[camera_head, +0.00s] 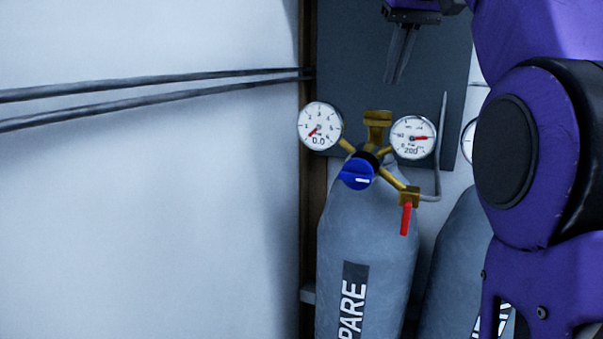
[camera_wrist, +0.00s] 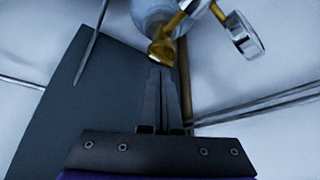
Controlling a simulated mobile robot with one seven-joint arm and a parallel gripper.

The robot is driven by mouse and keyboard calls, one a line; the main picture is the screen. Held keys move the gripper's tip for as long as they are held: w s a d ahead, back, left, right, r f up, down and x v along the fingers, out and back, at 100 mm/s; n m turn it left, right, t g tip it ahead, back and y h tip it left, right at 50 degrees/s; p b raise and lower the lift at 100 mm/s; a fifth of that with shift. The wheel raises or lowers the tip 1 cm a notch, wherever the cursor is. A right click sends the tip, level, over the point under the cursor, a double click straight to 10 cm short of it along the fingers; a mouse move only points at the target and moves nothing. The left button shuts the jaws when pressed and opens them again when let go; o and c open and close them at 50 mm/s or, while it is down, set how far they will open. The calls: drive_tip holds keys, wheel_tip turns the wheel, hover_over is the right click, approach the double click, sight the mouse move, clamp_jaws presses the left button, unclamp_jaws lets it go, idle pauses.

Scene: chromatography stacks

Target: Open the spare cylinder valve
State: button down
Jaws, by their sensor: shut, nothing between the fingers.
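The grey spare cylinder (camera_head: 345,225), labelled "PARE" as far as shows, stands upright in the head view. Its brass valve top (camera_head: 377,120) bears a regulator with a blue knob (camera_head: 357,174) and a red lever (camera_head: 405,219) hanging down. The left gauge (camera_head: 320,126) reads near 0.0; the right gauge (camera_head: 412,138) has a red needle pointing right. My gripper (camera_head: 393,78) is shut and empty, above the valve top, fingers pointing down. In the wrist view, my fingertips (camera_wrist: 161,72) lie close to the brass valve top (camera_wrist: 160,52) in the picture; I cannot tell the gap.
A second grey cylinder (camera_head: 450,260) stands to the right, partly hidden by my purple arm. A dark panel (camera_head: 345,60) is behind the cylinder. Two dark pipes (camera_head: 150,92) run along the pale wall at left. A thin grey tube (camera_head: 440,150) rises right of the regulator.

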sight(384, 126)
drive_tip(key=shift+a+r, duration=0.1)
drive_tip(key=shift+a, duration=0.05)
drive_tip(key=shift+s+a+r, duration=0.1)
drive_tip(key=shift+s+r, duration=0.05)
drive_tip(key=shift+r, duration=0.05)
wheel_tip(384, 126, down, 7)
drive_tip(key=b, duration=0.3)
drive_tip(key=shift+w+p, duration=0.5)
drive_tip(key=shift+w, duration=0.1)
idle(1.2)
drive_tip(key=shift+r+p, duration=0.15)
drive_tip(key=shift+p, duration=0.75)
drive_tip(key=shift+d, duration=0.2)
drive_tip(key=shift+s, duration=0.2)
idle(0.5)
